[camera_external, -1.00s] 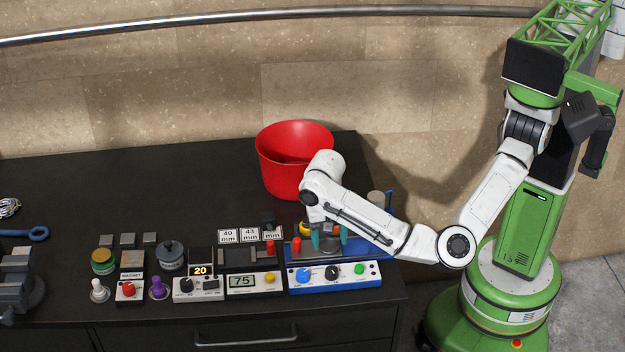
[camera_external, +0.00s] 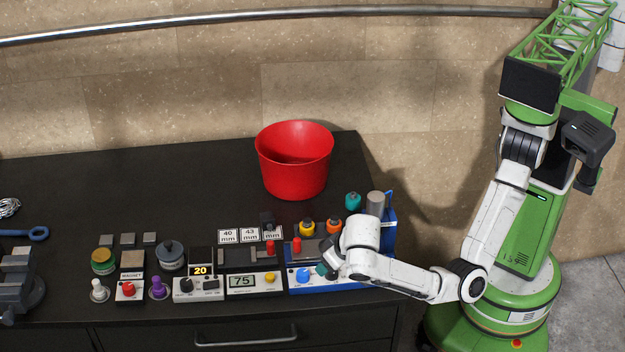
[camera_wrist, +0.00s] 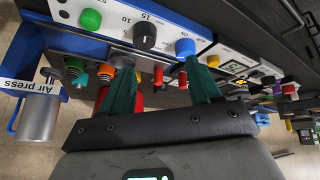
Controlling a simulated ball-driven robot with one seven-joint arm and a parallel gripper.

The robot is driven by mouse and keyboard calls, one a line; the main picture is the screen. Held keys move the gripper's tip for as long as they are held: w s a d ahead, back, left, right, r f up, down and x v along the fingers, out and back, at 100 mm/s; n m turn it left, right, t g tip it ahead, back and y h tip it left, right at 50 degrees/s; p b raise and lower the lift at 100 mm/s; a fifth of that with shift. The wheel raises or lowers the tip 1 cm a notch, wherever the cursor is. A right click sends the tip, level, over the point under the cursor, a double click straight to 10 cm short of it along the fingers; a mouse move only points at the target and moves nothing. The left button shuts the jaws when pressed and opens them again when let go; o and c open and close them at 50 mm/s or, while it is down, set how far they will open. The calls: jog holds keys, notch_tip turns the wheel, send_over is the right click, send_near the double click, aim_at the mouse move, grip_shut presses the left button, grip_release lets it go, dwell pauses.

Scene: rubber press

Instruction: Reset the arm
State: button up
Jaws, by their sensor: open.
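My arm reaches over the blue air press (camera_external: 385,238) at the right end of the bench. My gripper (camera_wrist: 158,66) is open and empty, with its two teal fingers apart in the wrist view. In the outside view my gripper (camera_external: 325,268) is partly hidden by my own white wrist, close over the press's front panel. The wrist view faces that panel, with a blue knob (camera_wrist: 185,47), a black dial (camera_wrist: 145,36) and a green button (camera_wrist: 90,19). The press's grey cylinder (camera_wrist: 40,118) stands on the left there.
A red bucket (camera_external: 295,165) stands behind the press. Teal (camera_external: 353,201), orange (camera_external: 334,226) and yellow (camera_external: 307,227) knobbed pieces sit by the press. The back left of the bench is clear.

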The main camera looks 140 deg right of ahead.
jog(key=a+f+n+t+h+b, duration=0.4)
jog(key=a+f+n+t+b, duration=0.15)
jog(key=a+f+n, duration=1.35)
jog(key=s+a+g+y+p, duration=0.2)
jog(key=s+y+p, duration=0.7)
jog(key=s, duration=1.2)
jog(key=shift+s+f+y+p, duration=0.25)
jog(key=shift+s+y+p, duration=0.05)
jog(key=shift+p, duration=0.75)
jog(key=shift+g, duration=0.25)
jog(key=shift+c, duration=0.2)
